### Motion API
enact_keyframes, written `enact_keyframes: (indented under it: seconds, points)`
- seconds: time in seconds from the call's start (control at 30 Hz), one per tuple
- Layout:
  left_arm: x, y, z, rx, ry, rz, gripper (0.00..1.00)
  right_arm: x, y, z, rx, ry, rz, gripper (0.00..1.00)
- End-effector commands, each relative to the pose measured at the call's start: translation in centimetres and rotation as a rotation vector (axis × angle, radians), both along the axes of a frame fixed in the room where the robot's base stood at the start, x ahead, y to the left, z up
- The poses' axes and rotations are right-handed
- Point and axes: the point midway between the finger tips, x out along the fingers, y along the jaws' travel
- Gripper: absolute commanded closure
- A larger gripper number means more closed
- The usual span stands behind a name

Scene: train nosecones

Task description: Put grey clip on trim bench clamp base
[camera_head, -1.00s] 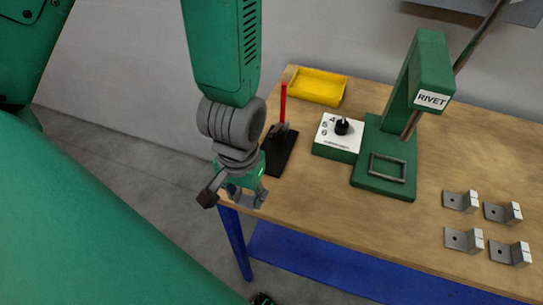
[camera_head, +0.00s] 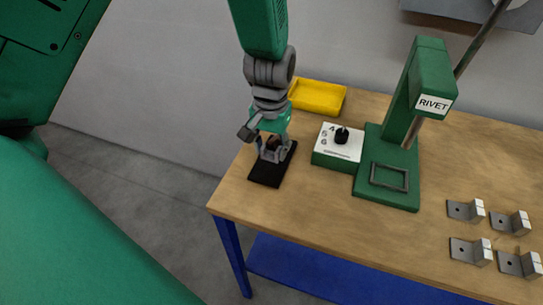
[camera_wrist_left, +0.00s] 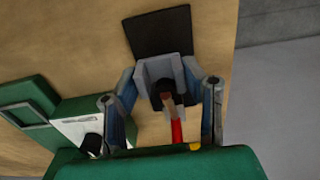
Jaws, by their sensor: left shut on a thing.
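My left gripper (camera_head: 268,158) is over the black clamp base (camera_head: 265,172) near the table's left edge. It is shut on a grey piece, which I take as the grey clip (camera_wrist_left: 154,72); in the left wrist view it spans between the fingers. The black base (camera_wrist_left: 160,30) lies just beyond it there. The clamp's red handle (camera_wrist_left: 177,132) rises between the fingers towards the camera. The gripper hides most of the clamp in the head view, and I cannot tell whether the clip touches the base. My right gripper is not in view.
A yellow tray (camera_head: 318,97) stands behind the clamp. A white-topped control box (camera_head: 338,145) with a black knob and a green RIVET press (camera_head: 388,190) stand to the right. Several grey brackets (camera_head: 465,210) lie at the far right. The table front (camera_head: 310,205) is clear.

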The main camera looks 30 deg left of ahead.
Motion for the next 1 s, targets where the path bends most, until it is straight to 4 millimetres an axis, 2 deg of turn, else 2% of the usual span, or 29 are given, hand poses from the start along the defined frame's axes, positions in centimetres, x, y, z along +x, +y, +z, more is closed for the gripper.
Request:
enact_keyframes:
  seconds: [0.3, 0.6, 0.63, 0.7, 1.0]
  points:
    - [0.0, 0.1, -3.5, -0.003, 0.001, 0.001, 0.81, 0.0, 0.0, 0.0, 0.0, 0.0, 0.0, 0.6]
    - [0.0, 0.0, -3.7, -0.002, 0.0, 0.001, 0.81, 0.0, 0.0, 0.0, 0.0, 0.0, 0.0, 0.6]
    - [0.0, 0.0, -3.7, -0.002, -0.001, 0.001, 0.59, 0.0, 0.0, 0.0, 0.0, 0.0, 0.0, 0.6]
    - [0.0, 0.0, -3.7, -0.002, -0.001, 0.001, 0.42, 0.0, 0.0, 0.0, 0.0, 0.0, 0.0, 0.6]
    - [0.0, 0.0, -3.6, -0.002, -0.001, 0.001, 0.42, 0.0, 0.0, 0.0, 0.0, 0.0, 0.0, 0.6]
